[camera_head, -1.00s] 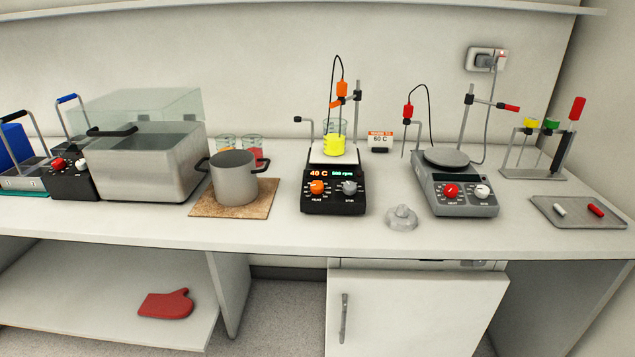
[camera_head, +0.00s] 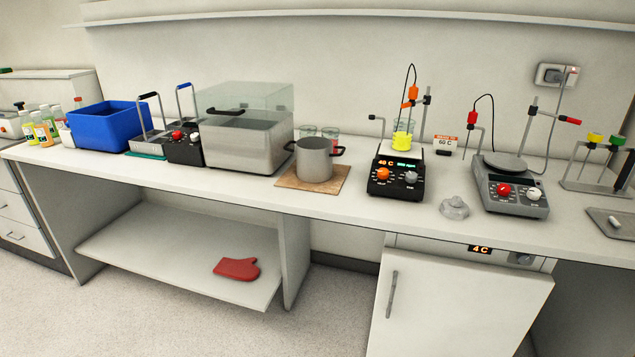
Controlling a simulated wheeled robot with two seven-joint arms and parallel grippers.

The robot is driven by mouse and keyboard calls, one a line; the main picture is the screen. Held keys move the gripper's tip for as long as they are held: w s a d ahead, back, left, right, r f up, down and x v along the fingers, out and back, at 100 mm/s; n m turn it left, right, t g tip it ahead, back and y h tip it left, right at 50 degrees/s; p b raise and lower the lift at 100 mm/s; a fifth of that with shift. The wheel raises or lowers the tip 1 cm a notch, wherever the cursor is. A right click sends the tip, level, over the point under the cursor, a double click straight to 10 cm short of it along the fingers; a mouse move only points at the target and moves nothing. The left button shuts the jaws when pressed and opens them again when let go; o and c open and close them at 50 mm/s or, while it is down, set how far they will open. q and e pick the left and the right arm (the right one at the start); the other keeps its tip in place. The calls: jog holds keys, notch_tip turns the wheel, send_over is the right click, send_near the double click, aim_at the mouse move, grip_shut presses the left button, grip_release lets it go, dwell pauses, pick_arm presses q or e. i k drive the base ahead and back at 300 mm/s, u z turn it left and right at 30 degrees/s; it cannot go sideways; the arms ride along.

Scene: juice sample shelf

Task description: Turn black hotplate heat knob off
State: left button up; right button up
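The black hotplate (camera_head: 396,180) stands on the bench right of centre. Its display is lit and reads 40 C in orange, with a green rpm reading beside it. The orange heat knob (camera_head: 382,174) is on the left of its front panel and the grey stir knob (camera_head: 411,177) on the right. A beaker of yellow liquid (camera_head: 402,139) sits on its plate, with an orange-headed probe (camera_head: 412,92) on a stand above. Neither of my grippers is in view.
A steel pot (camera_head: 314,160) on a cork mat (camera_head: 289,182) stands left of the hotplate. A clear stopper-like piece (camera_head: 454,208) and a grey hotplate (camera_head: 511,194) are to its right. A water bath (camera_head: 243,143) and blue bin (camera_head: 107,126) stand further left. Floor in front is clear.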

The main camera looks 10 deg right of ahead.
aim_at(383, 173)
jog(key=u, duration=0.75)
jog(key=i, duration=1.1)
jog(key=z, duration=0.55)
